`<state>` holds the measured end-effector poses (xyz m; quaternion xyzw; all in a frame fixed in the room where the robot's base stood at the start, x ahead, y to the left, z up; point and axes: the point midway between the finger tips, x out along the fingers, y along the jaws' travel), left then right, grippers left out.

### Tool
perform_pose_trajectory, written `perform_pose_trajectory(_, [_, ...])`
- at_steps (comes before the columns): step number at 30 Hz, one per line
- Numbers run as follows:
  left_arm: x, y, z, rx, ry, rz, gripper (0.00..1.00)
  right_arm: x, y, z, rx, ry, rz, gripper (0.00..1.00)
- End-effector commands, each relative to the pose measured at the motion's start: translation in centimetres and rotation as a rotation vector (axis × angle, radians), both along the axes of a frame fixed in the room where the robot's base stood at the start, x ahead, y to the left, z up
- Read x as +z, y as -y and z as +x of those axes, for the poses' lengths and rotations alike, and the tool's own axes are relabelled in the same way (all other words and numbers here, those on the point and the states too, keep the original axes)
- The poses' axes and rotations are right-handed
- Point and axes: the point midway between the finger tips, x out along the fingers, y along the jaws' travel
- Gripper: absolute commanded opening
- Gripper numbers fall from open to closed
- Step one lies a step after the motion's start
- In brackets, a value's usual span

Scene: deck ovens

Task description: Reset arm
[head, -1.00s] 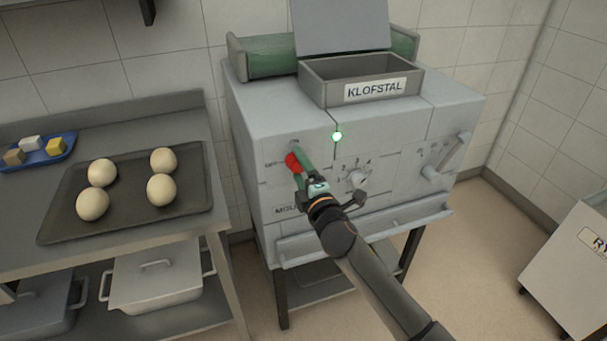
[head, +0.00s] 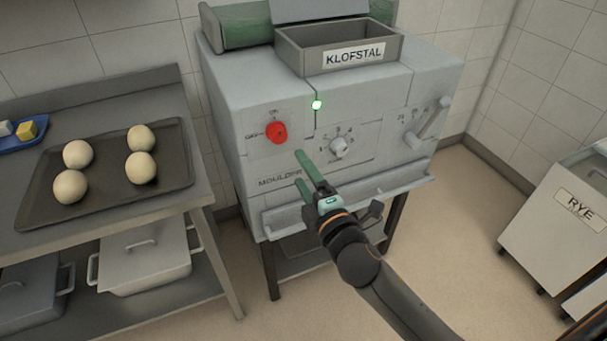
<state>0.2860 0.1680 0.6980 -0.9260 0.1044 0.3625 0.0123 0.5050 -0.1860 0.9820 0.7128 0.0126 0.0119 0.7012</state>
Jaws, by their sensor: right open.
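My right gripper (head: 301,171) is in front of the moulder's front panel, with its green fingers apart and nothing between them. It is below and to the right of the red knob (head: 276,132) and apart from it. The grey moulder (head: 235,105) stands in the middle of the head view. A green light (head: 316,105) glows on its front. A white numbered dial (head: 339,148) sits to the right of the red knob, and a lever (head: 429,124) is at the far right of the panel. My left gripper is not in view.
A dark tray (head: 107,197) with several dough balls lies on the steel table (head: 90,112) at left. A lidded pan (head: 145,262) sits on the shelf below. A grey KLOFSTAL box (head: 297,58) stands on the moulder. A RYE bin (head: 540,215) stands at right. Floor between is clear.

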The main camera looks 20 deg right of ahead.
Motion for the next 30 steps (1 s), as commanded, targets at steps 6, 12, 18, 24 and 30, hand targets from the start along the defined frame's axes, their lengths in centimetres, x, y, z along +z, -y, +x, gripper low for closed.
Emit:
perform_pose_trajectory(6, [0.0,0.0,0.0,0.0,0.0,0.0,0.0,0.0,0.0,0.0,0.0,0.0,0.0,0.82])
perform_pose_trajectory(12, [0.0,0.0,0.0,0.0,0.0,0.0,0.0,-0.1,0.0,0.0,0.0,-0.003,0.004,0.82])
perform_pose_trajectory(18, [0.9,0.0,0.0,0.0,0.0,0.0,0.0,-6.0,-0.3,-2.5,0.002,-0.18,0.259,0.82])
perform_pose_trajectory(24, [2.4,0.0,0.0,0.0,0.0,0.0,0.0,-17.0,-1.0,-10.8,-0.124,-0.522,0.836,0.82])
perform_pose_trajectory(30, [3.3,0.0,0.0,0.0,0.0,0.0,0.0,-23.2,-1.6,-19.0,-0.339,-0.723,1.281,0.82])
